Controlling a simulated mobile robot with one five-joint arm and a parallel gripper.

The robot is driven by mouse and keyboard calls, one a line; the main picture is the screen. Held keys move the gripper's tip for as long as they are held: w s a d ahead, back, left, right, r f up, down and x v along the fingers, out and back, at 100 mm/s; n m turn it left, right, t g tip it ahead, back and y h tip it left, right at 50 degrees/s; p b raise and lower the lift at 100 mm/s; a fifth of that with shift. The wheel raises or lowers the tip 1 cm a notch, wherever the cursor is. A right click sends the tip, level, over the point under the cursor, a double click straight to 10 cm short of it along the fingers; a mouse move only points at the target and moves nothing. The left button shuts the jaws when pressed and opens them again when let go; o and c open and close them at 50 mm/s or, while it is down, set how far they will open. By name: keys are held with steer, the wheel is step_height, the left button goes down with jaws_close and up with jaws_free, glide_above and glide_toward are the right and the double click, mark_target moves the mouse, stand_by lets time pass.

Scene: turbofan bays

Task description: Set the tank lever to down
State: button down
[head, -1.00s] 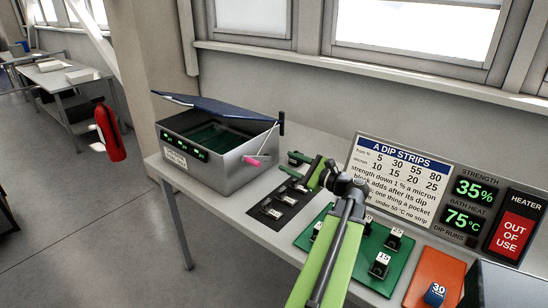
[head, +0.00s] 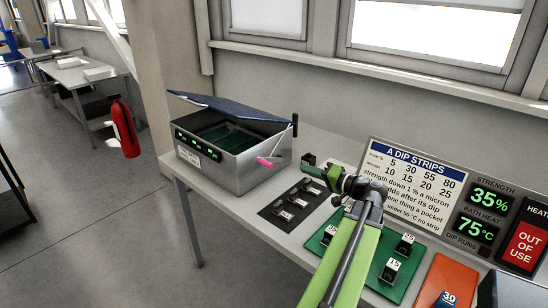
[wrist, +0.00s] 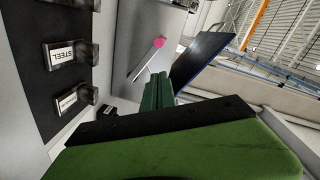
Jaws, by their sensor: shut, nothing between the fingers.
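The tank (head: 238,172) is a grey metal box with a raised blue lid (head: 232,106), standing on the bench. Its lever, with a pink end (head: 265,162), is on the right-hand side. In the wrist view the lever is a thin slanting rod with a pink knob (wrist: 159,43), against the tank wall (wrist: 140,25). My gripper (head: 310,170) is to the right of the lever and apart from it. In the wrist view its green fingers (wrist: 158,90) are together and empty, pointing toward the tank wall below the knob.
A green board (head: 388,275) and an orange board (head: 437,278) are at the right, before a sign panel (head: 410,180). A dark block (head: 308,159) stands near my gripper. A fire extinguisher (head: 124,128) is at the left.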

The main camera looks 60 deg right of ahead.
steer(key=w+r+n+g+y+p, duration=0.1)
steer(key=w+r+n+p, duration=0.4)
steer(key=r+n+p, duration=0.35)
steer(key=shift+n, duration=0.85)
steer(key=w+f+b, duration=0.1)
steer(key=w+f, duration=0.1)
steer(key=w, duration=0.1)
steer(key=w+f+b, duration=0.2)
steer(key=w+f, duration=0.1)
steer(key=w+f+b, duration=0.2)
steer(key=w, duration=0.1)
steer(key=shift+w+a+f, duration=0.2)
steer(key=shift+w+f, duration=0.05)
steer(key=shift+a+f+b, duration=0.15)
steer(key=shift+f+b, duration=0.2)
steer(key=shift+b, duration=0.2)
